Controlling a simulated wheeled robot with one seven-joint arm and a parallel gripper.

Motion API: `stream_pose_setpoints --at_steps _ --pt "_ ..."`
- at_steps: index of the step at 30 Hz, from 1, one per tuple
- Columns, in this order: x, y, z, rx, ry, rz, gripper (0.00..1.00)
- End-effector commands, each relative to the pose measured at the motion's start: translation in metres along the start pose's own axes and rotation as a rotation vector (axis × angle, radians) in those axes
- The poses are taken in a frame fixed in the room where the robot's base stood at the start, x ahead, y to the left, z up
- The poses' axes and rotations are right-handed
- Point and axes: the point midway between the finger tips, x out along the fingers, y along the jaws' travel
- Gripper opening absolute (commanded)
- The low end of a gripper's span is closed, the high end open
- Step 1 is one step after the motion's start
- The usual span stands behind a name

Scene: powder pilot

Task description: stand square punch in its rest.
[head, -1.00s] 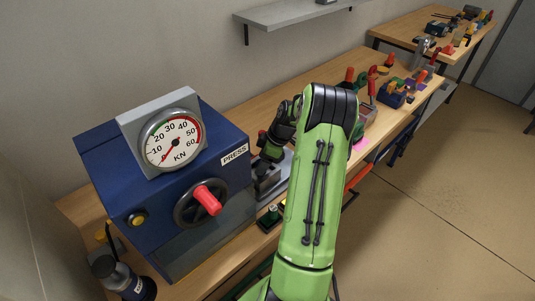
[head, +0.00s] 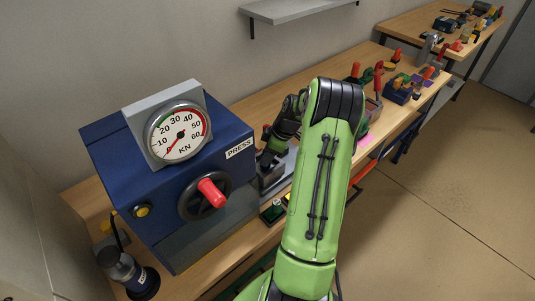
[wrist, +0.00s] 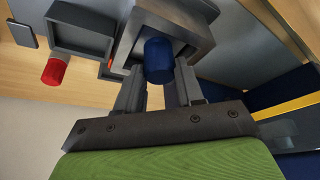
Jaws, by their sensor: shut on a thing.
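My gripper (wrist: 160,88) is shut on a piece with a round blue end, taken to be the square punch (wrist: 159,62). The blue end shows between the two grey fingers in the wrist view. A grey square frame (wrist: 197,38) with sloping sides lies right behind the blue end; I cannot tell whether the punch sits in it or only in front of it. In the head view my gripper (head: 272,152) is low over the bench, just right of the press, and the punch is hidden there. The rest cannot be made out for sure.
The blue press (head: 160,195) with dial and red-handled wheel stands close left of my gripper. A red knob (wrist: 54,71) and a grey square tray (wrist: 82,37) show beside the fingers. Several tools crowd the bench (head: 250,108) farther right. A grey shelf (head: 290,10) hangs above.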

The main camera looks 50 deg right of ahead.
Motion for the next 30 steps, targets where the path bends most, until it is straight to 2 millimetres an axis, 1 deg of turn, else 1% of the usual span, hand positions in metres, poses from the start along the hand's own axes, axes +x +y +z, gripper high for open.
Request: stream_pose_setpoints --at_steps 5,30 --pt "-0.007 0.001 -0.003 -0.002 0.001 0.002 0.00" --pt "-0.062 0.000 -0.026 -0.001 0.000 0.002 0.00"
